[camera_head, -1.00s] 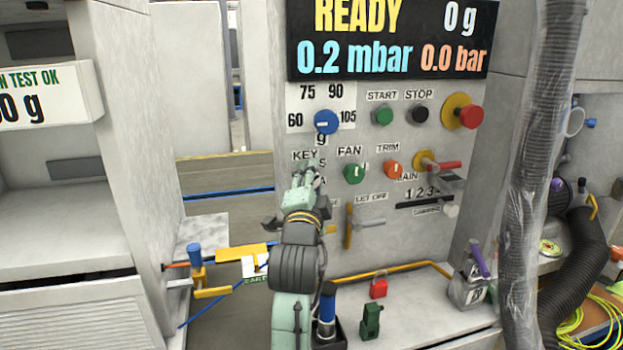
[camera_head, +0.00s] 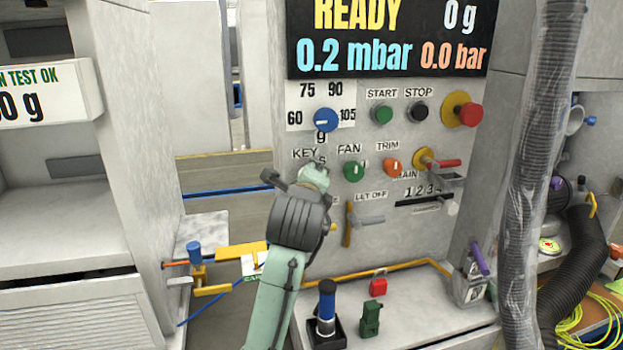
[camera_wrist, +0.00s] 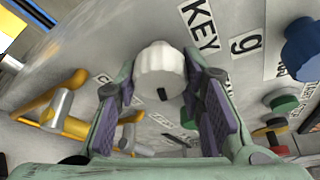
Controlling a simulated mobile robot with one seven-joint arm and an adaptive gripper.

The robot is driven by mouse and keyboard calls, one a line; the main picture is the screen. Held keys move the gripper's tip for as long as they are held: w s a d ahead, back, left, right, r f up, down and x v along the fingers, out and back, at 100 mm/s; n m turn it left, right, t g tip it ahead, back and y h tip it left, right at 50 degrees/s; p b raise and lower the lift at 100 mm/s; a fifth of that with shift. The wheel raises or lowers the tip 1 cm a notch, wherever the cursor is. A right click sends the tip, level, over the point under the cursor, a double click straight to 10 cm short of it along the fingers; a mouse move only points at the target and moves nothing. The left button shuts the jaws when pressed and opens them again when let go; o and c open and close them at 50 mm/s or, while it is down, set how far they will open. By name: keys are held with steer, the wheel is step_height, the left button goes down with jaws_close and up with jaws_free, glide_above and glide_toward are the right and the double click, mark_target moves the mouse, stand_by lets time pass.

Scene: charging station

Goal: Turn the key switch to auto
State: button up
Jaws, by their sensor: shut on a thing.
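The key switch (camera_wrist: 160,65) shows in the wrist view as a pale round knob with a dark mark, just left of the KEY label (camera_wrist: 200,27). My gripper (camera_wrist: 161,85) has one finger on each side of the knob and is shut on it. In the head view my gripper (camera_head: 314,174) is at the panel (camera_head: 430,235) below the KEY label, and it hides the key switch and most of the marks around it. The knob's exact setting cannot be read.
The green FAN knob (camera_head: 353,171) and orange TRIM knob (camera_head: 392,167) are close on the right. The blue dial (camera_head: 326,121) is just above. A lever (camera_head: 349,225) is below right. A blue-handled tool (camera_head: 326,300) and red padlock (camera_head: 378,283) are on the ledge.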

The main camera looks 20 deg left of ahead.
steer(key=shift+m+g+y, duration=0.3)
steer(key=shift+m+g, duration=0.2)
steer(key=shift+m, duration=0.3)
steer(key=o, duration=1.1)
steer(key=shift+o, duration=0.2)
steer(key=v, duration=1.2)
